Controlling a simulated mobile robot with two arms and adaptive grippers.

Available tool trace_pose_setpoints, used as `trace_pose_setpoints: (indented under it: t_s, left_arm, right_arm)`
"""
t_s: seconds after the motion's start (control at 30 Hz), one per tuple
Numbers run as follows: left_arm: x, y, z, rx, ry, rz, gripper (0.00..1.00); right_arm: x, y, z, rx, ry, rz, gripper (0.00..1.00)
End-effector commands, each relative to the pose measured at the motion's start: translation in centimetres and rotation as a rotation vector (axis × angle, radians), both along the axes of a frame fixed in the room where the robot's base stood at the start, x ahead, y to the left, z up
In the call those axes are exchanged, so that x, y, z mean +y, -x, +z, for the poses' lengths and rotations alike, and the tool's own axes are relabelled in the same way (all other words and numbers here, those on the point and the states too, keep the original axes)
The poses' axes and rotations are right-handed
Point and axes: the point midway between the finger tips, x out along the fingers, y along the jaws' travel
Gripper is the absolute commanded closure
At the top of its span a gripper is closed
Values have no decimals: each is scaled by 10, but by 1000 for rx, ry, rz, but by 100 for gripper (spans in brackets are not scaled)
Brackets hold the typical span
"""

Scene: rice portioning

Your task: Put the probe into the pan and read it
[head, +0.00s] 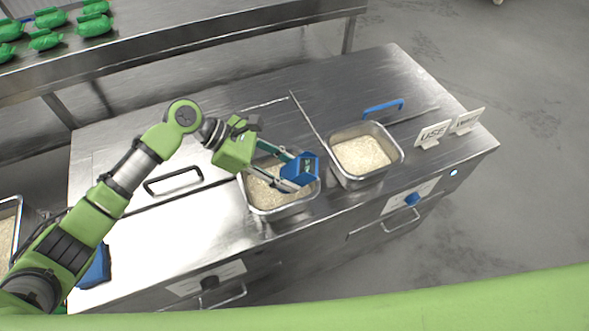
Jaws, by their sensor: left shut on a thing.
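My left gripper (292,172) is shut on the blue probe (306,168), a blue-cased device with a small greenish display. It is over the left metal pan (283,214), which holds pale rice. The gripper and probe cover part of that pan. I cannot see the probe's tip, so I cannot tell whether it is in the rice. The right metal pan (371,183), also holding rice, sits in the counter to the right, clear of the gripper. My right gripper is out of view.
The steel counter (225,100) carries a black handle (172,181), a blue handle (383,107), a "USE" sign (433,133) and a second sign (467,121). Green packs (93,24) lie on the back shelf. A blue object (97,268) is partly behind my left arm. Another pan (14,208) shows at left.

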Motion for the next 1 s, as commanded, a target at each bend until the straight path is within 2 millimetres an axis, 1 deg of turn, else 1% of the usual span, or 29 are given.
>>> trace_pose_setpoints:
  t_s: [0.77,0.87,1.0]
  left_arm:
    - [0,0,1,0,1,0,83]
    - [0,0,3,0,1,0,83]
    - [0,0,13,0,1,0,83]
  right_arm:
    - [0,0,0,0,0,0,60]
    - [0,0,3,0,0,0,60]
    - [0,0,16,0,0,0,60]
